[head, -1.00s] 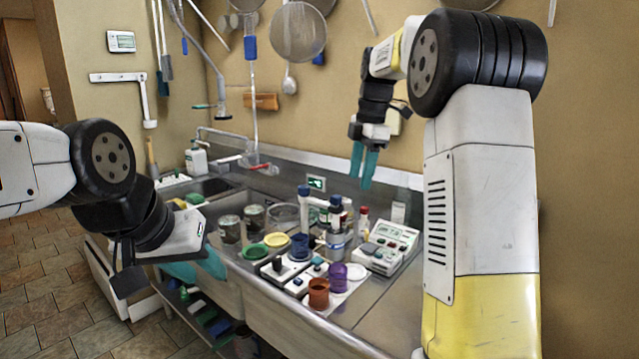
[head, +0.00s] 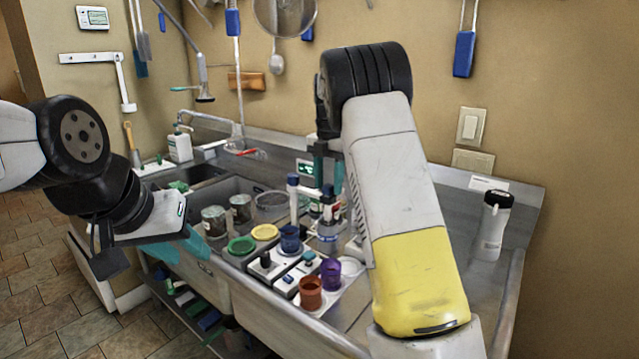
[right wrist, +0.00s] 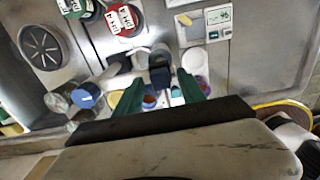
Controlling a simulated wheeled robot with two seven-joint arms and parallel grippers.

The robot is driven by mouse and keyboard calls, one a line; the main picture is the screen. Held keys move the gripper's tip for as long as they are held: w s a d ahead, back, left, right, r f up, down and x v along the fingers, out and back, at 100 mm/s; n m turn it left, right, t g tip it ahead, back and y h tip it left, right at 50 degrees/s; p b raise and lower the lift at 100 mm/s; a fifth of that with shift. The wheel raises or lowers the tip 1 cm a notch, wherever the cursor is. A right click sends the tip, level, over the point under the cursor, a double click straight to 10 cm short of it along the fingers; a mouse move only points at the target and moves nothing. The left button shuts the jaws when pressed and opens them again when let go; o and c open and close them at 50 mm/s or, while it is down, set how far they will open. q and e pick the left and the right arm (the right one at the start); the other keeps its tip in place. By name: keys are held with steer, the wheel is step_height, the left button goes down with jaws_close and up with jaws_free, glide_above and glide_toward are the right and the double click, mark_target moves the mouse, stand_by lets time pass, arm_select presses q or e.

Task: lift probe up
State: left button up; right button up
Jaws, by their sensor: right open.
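What looks like the probe is a dark-blue-capped upright piece (head: 328,194) over the station in the middle of the counter; in the right wrist view a dark blue cap (right wrist: 160,76) lies between my fingers. My right gripper (head: 328,172) is open, its green fingers pointing down around or just above that cap; contact cannot be told. The right wrist view shows the fingers (right wrist: 160,88) apart on either side of it. A second blue-capped white piece (head: 293,187) stands just left. My left gripper (head: 175,247) hangs low at the counter's left front; its jaw gap is unclear.
Jars (head: 214,221) stand at left. My right forearm hides part of the counter.

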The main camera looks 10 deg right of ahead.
steer(key=shift+f, duration=0.1)
jaws_close()
stand_by(1.4)
